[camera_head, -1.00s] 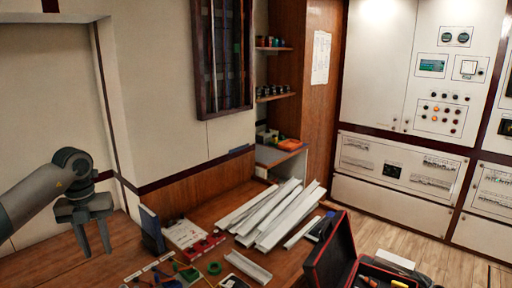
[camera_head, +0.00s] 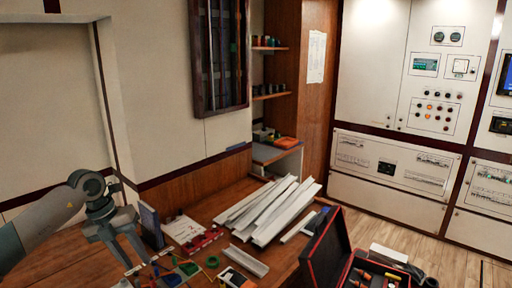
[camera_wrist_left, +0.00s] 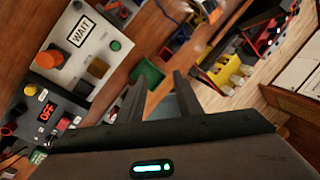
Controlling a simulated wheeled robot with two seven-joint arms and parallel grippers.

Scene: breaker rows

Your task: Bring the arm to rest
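My left gripper (camera_head: 137,262) is over the near left part of the wooden desk (camera_head: 50,262) in the head view. Its two grey fingers point down and are spread apart. In the left wrist view the fingers (camera_wrist_left: 158,85) also stand apart with nothing between them. The gripper appears apart from these. My right gripper is not in view.
White plastic strips (camera_head: 272,208) lie piled on the desk. An open red toolbox (camera_head: 328,250) stands at its near right, and a blue binder (camera_head: 150,226) stands upright near the wall. Cream cabinets (camera_head: 390,160) with breaker rows stand across a clear floor (camera_head: 385,232).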

